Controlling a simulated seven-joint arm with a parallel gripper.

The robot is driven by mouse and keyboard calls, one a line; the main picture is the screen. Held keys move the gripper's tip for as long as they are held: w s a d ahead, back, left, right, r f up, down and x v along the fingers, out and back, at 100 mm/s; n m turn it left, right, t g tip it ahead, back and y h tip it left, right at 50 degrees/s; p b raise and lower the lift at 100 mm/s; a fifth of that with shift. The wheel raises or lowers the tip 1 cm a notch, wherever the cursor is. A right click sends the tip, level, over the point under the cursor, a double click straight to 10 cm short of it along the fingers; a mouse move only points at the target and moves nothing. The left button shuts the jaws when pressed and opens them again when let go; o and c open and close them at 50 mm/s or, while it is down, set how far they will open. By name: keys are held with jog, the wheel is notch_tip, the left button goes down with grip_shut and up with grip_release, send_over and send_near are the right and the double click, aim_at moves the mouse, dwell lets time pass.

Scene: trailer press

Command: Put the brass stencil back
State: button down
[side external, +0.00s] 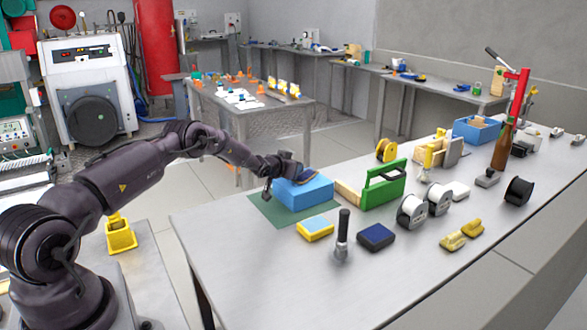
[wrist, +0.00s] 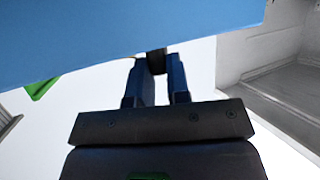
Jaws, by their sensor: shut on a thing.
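My gripper (side external: 294,178) is at the top of a light blue block (side external: 302,194), which stands on a dark green mat (side external: 262,213). In the wrist view the two fingers (wrist: 158,72) are shut on a small dark piece (wrist: 156,58), right beside the blue block's face (wrist: 120,35). Most of the held piece is hidden, so I cannot tell what it belongs to. A dark blue piece with a tan edge (side external: 308,177) shows at the block's top next to my gripper. I cannot make out a brass stencil for certain in either view.
A green carrier (side external: 384,187) stands right of the block. A yellow-and-blue sponge (side external: 315,229), a dark blue pad (side external: 376,237) and an upright black-handled tool (side external: 342,235) stand in front. Spools and a red lever press (side external: 516,95) are farther right. The near tabletop is clear.

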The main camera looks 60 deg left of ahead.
jog(key=shift+f, duration=0.15)
jog(key=shift+f, duration=0.1)
jog(key=c, duration=1.1)
grip_release()
jog(key=f+v, duration=0.1)
jog(key=v, duration=1.1)
jog(key=d+r+m+g, duration=0.1)
jog(key=d+r, duration=0.7)
jog(key=r, duration=0.4)
jog(key=s+d+r+m+g+h, duration=0.1)
jog(key=s+d+r+g, duration=0.1)
jog(key=s+d+r, duration=0.4)
jog(key=s+d+r+m+g+h, duration=0.1)
jog(key=s+d+r+h, duration=0.1)
jog(key=s+d+r, duration=0.5)
jog(key=s+d, duration=0.4)
jog(key=d, duration=0.1)
jog(key=shift+s+d+g, duration=0.25)
jog(key=shift+s+g, duration=0.15)
jog(key=shift+o, duration=0.5)
jog(key=s+d+m+g+h, duration=0.1)
jog(key=s+d, duration=0.4)
jog(key=s, duration=0.7)
jog(key=shift+s+d+f+m+g+h, duration=0.3)
jog(key=shift+d+f+g+h, duration=0.1)
jog(key=shift+g+h, duration=0.15)
